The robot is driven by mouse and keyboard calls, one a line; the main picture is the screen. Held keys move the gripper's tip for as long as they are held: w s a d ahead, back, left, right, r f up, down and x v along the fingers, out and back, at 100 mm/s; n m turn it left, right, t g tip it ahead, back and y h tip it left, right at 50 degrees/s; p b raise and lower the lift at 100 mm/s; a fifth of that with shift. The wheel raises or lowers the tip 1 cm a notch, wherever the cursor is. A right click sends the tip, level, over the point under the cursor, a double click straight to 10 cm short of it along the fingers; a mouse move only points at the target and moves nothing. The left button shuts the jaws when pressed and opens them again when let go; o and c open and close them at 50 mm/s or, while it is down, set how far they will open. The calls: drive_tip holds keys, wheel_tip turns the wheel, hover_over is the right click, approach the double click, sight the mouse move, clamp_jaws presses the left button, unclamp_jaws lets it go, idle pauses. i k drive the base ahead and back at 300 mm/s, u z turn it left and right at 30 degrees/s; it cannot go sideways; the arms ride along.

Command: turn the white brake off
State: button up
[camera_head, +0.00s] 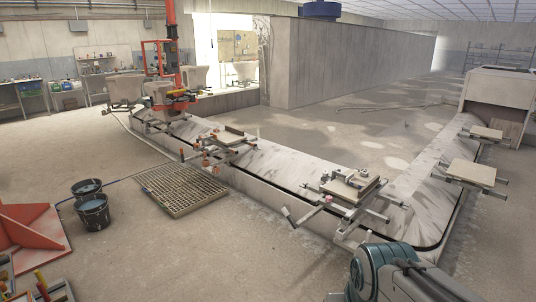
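The glaze carousel (290,166) is a long, low, pale loop track running from the upper left to the lower right. A carriage (352,187) with a board on metal arms stands on its near right part. A teal and grey part of my arm shows at the bottom right, in front of the carousel. My gripper is not visible.
A floor grate (181,190) and two dark buckets (92,204) lie left of the carousel. Another carriage (229,138) and an orange machine (165,75) are farther back. Boards on arms (471,172) stand at the right. The foreground floor is open.

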sight(286, 212)
drive_tip(key=z, duration=0.15)
drive_tip(key=i, duration=3.2)
drive_tip(key=z, duration=0.05)
